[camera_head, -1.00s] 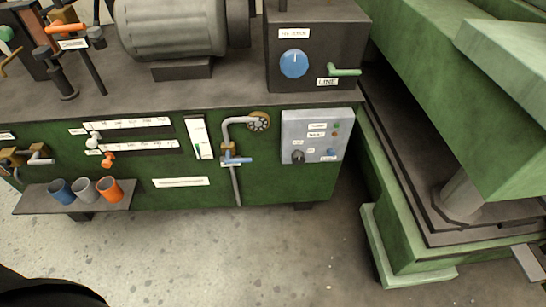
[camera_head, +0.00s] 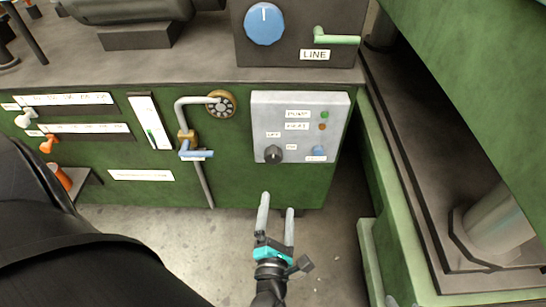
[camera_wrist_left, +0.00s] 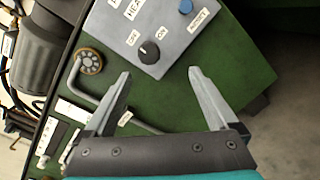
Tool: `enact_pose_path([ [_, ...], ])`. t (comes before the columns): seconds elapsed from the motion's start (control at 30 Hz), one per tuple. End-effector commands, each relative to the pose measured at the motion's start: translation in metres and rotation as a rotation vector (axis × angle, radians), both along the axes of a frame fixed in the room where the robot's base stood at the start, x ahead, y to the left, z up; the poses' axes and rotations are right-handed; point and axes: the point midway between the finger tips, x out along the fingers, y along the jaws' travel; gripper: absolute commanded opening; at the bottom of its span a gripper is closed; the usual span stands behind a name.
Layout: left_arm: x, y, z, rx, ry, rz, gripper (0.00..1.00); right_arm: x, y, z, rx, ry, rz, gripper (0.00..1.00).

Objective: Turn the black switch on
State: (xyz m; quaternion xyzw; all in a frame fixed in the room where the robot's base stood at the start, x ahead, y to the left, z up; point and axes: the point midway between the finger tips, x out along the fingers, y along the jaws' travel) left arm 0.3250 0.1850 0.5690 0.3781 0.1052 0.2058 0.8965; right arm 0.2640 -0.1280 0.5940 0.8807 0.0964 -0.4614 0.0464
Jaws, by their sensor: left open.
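The black switch (camera_head: 273,154) is a round knob at the lower left of a light grey control panel (camera_head: 262,112), between small OFF and ON labels. It also shows in the left wrist view (camera_wrist_left: 149,52), beyond the fingertips. My left gripper (camera_head: 277,202) is open and empty, just below the panel in the head view, its two grey fingers pointing toward the panel. In the left wrist view the fingers (camera_wrist_left: 160,73) spread wide with the knob between and ahead of them, apart from it. My right gripper is not in view.
A blue button (camera_head: 319,151) sits right of the knob, with green and red lamps above. A pipe with a blue-handled valve (camera_head: 196,155) is on the left. A green press (camera_head: 450,90) stands at the right. A green lever (camera_head: 337,38) and blue dial (camera_head: 264,24) are above.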

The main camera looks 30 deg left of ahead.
Motion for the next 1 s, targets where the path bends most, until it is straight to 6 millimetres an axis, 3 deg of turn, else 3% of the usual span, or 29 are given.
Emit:
enact_pose_path([
  [0.17,-0.004,0.011,0.004,-0.107,-0.093,0.080,0.92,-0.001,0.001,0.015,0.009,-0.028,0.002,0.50],
  [0.33,0.005,0.018,0.006,-0.121,-0.108,0.091,0.92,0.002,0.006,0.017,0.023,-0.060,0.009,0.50],
  [1.0,0.085,0.067,0.006,-0.117,-0.105,0.088,0.92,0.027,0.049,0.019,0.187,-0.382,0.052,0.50],
])
